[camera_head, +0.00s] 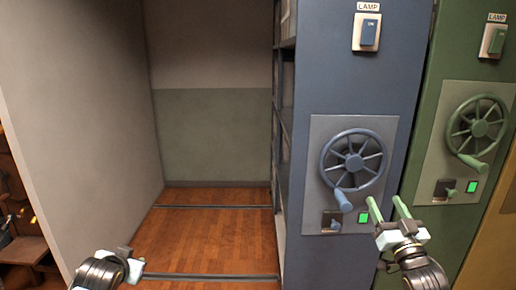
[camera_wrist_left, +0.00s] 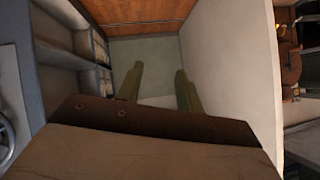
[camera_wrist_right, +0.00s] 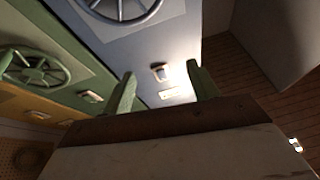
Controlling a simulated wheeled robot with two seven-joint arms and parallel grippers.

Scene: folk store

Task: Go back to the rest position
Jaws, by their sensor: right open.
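My right gripper (camera_head: 386,204) is open and empty in front of the blue shelving unit (camera_head: 345,85), low and right of its blue handwheel (camera_head: 353,160). Its two green fingers overlap the unit's lower right panel in the picture; I cannot tell whether they touch it. In the right wrist view the fingers (camera_wrist_right: 160,74) stand apart with nothing between them. My left gripper (camera_head: 125,258) is at the bottom left, over the wooden floor, its fingers barely visible there. In the left wrist view its fingers (camera_wrist_left: 156,80) are apart and empty, toward the open aisle.
A green unit (camera_head: 438,75) with its own green handwheel (camera_head: 477,130) stands at the right. A pale wall (camera_head: 90,110) bounds the left side. The aisle floor (camera_head: 215,240) is clear, crossed by dark rails (camera_head: 210,277).

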